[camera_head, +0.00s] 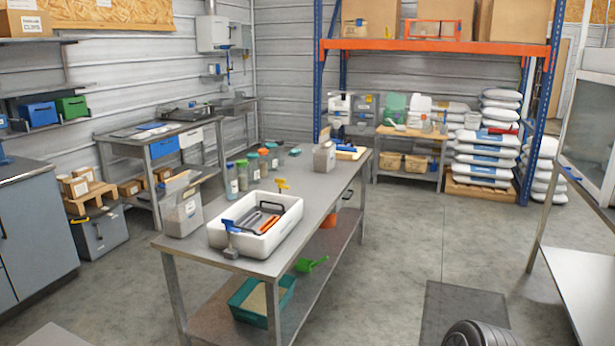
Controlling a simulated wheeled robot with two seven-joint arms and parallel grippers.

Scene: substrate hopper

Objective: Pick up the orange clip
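A white tray (223,239) stands on the near half of the long grey table (325,204). A slim orange piece (269,223) lies inside it among dark grey items; it may be the orange clip, but it is too small to tell its shape. A small yellow-orange piece (282,184) stands upright at the tray's far side, and I cannot tell whether it is a clip. A blue clip-like piece (230,226) sits at the tray's near left. Neither of my grippers is in view.
A clear bin (183,212) stands left of the tray. Several lidded jars (242,175) line the table's far left side, and a grey container (324,157) stands farther back. The lower shelf holds a teal tub (243,309) and a green scoop (311,264). Open floor (405,235) lies right.

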